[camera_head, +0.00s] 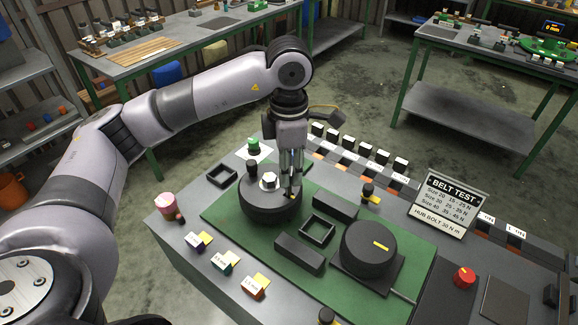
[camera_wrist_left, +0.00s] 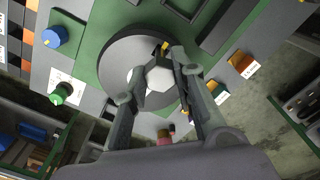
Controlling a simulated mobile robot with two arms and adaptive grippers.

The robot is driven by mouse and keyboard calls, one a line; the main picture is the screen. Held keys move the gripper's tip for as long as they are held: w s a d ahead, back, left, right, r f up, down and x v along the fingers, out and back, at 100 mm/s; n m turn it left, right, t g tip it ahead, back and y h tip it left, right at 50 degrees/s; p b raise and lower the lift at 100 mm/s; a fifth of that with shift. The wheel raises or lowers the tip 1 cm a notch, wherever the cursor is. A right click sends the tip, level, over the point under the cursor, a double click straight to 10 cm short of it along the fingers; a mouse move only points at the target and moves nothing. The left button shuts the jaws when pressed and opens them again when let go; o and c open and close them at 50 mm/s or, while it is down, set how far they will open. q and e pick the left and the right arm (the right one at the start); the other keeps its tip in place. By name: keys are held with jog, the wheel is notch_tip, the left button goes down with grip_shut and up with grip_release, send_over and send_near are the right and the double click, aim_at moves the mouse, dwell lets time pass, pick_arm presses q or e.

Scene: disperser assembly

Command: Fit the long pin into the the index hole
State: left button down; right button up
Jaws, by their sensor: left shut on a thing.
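My left gripper (camera_head: 291,192) points down at the right part of a round dark disc (camera_head: 262,208) on the green mat (camera_head: 225,215). The disc has a white hex bolt (camera_head: 269,181) at its centre. In the left wrist view, the fingertips (camera_wrist_left: 164,48) close around a small black piece with a yellow mark (camera_wrist_left: 162,45), which may be the long pin; most of it is hidden. The disc (camera_wrist_left: 118,62) and bolt (camera_wrist_left: 158,85) show beneath and between the fingers. I cannot make out the index hole, nor whether the pin touches the disc. My right gripper is not in view.
A second dark disc (camera_head: 370,240) on a square plate stands to the right. Dark bars (camera_head: 300,254) and a square frame (camera_head: 318,230) lie between. Labelled blocks (camera_head: 254,287) line the front, a pink cup (camera_head: 166,204) stands left, a belt test sign (camera_head: 450,203) right.

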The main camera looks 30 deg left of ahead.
pick_arm(q)
jog(key=shift+f+b, duration=2.15)
jog(key=shift+f, duration=0.3)
jog(key=c, duration=1.2)
grip_release()
jog(key=shift+r, duration=0.1)
jog(key=shift+c, duration=0.2)
notch_tip(320, 180, up, 12)
